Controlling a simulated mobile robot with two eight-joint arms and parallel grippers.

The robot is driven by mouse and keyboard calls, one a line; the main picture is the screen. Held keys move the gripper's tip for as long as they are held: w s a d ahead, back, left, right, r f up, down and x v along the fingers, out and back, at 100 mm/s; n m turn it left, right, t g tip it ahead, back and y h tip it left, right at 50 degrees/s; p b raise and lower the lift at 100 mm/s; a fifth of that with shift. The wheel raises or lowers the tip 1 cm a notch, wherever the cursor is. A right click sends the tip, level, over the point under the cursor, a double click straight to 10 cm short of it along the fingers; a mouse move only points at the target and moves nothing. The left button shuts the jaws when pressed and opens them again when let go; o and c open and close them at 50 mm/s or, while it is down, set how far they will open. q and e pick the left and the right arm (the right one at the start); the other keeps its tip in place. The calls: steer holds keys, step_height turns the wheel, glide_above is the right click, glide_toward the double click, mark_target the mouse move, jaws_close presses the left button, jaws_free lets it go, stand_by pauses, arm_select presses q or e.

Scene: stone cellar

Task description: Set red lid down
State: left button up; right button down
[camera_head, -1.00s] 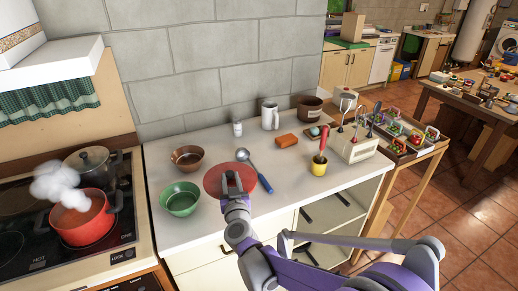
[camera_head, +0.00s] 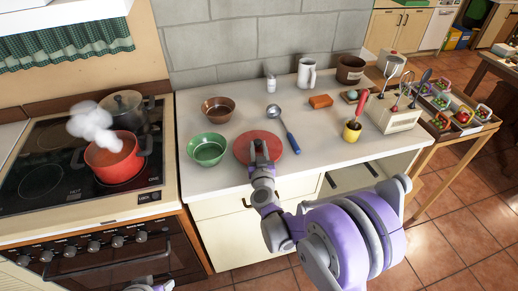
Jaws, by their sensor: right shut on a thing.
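The red lid (camera_head: 287,142) is a flat round disc at the front of the white counter. My right gripper (camera_head: 260,149) is shut on it from the front side and covers part of it. The lid looks level and low over the counter; I cannot tell whether it touches the surface. The red pot (camera_head: 118,160) stands without a lid on the cooktop at the left, with white steam above it. Only a small piece of my left arm shows at the bottom edge; its gripper is out of view.
A green bowl (camera_head: 207,152) stands close left of the lid, and a brown bowl (camera_head: 218,108) behind. A blue-handled ladle (camera_head: 290,141) lies close on the right. Counter behind the lid is partly clear.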

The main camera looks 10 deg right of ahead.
steer(key=shift+f, duration=0.4)
steer(key=shift+f, duration=0.1)
steer(key=c, duration=0.6)
jaws_free()
steer(key=shift+o, duration=0.2)
